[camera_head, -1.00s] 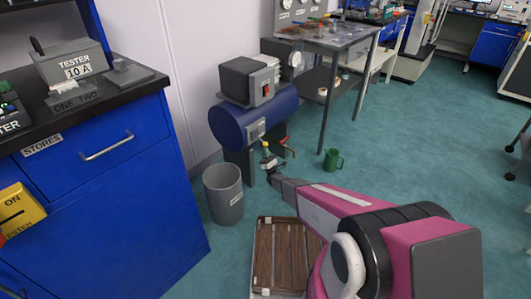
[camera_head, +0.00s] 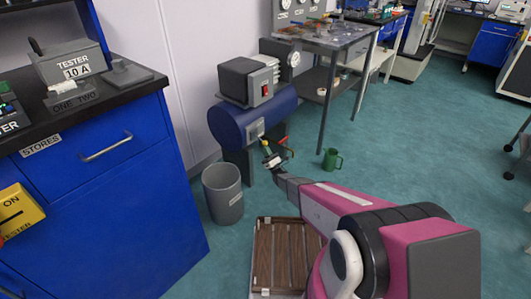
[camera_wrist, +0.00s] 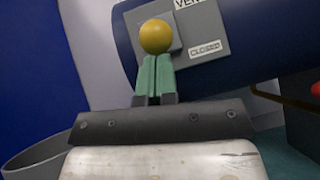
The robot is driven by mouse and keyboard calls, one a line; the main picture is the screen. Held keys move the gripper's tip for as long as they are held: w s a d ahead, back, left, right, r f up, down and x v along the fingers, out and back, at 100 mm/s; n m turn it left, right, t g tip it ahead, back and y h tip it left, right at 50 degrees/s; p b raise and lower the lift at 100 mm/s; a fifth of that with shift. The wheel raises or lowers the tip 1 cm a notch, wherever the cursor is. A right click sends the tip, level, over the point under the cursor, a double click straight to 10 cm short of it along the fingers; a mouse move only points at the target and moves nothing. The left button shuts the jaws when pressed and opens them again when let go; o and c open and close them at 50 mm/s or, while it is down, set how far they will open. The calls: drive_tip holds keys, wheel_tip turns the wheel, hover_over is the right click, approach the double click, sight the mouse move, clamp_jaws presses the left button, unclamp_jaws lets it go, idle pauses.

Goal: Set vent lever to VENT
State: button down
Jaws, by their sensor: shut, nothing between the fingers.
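The vent lever's yellow ball knob (camera_wrist: 156,36) shows in the wrist view, in front of a grey plate (camera_wrist: 207,30) on the blue tank. The plate carries a label reading CLOSED (camera_wrist: 205,49) and, above it, a partly cut-off label beginning "VEN". My gripper (camera_wrist: 154,62) has its green fingers shut together, with the tips just below the knob in the picture. I cannot tell whether they touch it. The lever's shaft is hidden. In the head view my gripper (camera_head: 268,152) is in front of the blue tank (camera_head: 240,125), near its plate.
A grey bin (camera_head: 223,195) stands left of the tank and a green mug (camera_head: 332,159) stands on the floor to its right. A wooden-slatted pallet (camera_head: 284,255) lies below my arm. A blue cabinet (camera_head: 110,200) fills the left.

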sight(266, 145)
drive_tip(key=r, duration=0.1)
drive_tip(key=r+g, duration=0.1)
drive_tip(key=s+d+r+g+h, duration=0.1)
drive_tip(key=shift+s+r+n, duration=0.1)
drive_tip(key=shift+r+n, duration=0.1)
drive_tip(key=shift+n, duration=0.2)
drive_tip(key=shift+d+r+n+g+h, duration=0.1)
drive_tip(key=shift+r+n+g+h, duration=0.1)
drive_tip(key=shift+r+g+h, duration=0.7)
drive_tip(key=shift+d+r+n+g+h, duration=0.15)
drive_tip(key=shift+r+g+h, duration=0.35)
drive_tip(key=shift+r, duration=0.75)
